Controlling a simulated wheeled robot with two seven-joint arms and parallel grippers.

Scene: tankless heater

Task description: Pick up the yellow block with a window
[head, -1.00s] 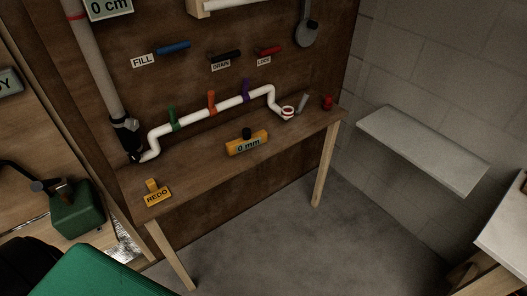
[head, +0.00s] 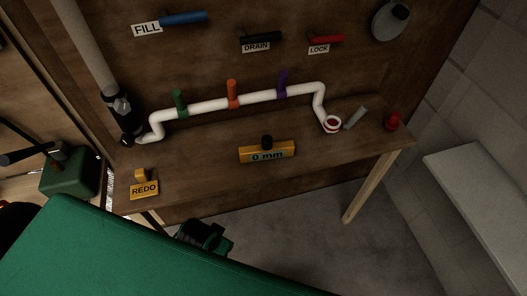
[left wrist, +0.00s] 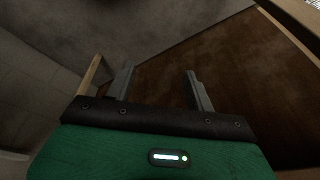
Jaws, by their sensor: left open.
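The yellow block with a window (head: 266,153) lies on the wooden bench in the head view. Its window reads "0 mm" and a black knob is on top. My left gripper shows in the left wrist view (left wrist: 160,80), open with nothing between its fingers. That view looks at the brown panel and grey floor, and the block is not in it. In the head view the large green part at the lower left is my own arm, and the fingertips cannot be made out there.
A yellow REDO block (head: 144,188) sits at the bench's left end. A white pipe (head: 215,106) with green, orange and purple handles runs behind. A red object (head: 393,121) stands at the right end of the wooden bench (head: 205,160). A grey shelf (head: 480,185) is farther right.

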